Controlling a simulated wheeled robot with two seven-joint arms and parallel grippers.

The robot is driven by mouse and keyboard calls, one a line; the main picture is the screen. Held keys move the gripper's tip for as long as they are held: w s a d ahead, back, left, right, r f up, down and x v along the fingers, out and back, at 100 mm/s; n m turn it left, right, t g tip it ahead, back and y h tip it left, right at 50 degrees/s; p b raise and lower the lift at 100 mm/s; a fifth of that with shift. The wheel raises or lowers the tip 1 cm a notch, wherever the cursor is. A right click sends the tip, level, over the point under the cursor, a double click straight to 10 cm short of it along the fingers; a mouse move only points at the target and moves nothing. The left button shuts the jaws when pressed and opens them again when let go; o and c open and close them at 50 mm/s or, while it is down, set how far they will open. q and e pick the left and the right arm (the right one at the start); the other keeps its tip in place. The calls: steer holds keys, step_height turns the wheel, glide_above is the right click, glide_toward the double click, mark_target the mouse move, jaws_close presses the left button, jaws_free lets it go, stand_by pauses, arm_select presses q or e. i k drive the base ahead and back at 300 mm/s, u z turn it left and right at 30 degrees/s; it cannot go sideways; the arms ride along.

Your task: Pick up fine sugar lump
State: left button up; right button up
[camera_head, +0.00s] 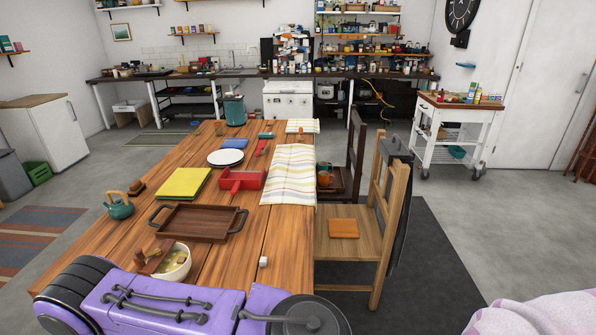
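A small white cube (263,262), which looks like the sugar lump, sits on the wooden table (240,262) near its front right. It stands alone on bare wood, to the right of a white bowl (174,264). Neither of my grippers can be made out in the head view.
A brown tray (200,223) with black handles lies behind the bowl. A teal teapot (119,206), yellow book (183,183), red tray (240,181) and striped cloth (290,175) are farther back. A wooden chair (350,238) stands against the table's right side.

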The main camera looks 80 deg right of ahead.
mark_target(263, 261)
steer(key=k, duration=0.4)
steer(key=z, duration=1.8)
steer(key=i, duration=0.35)
steer(key=u, duration=0.05)
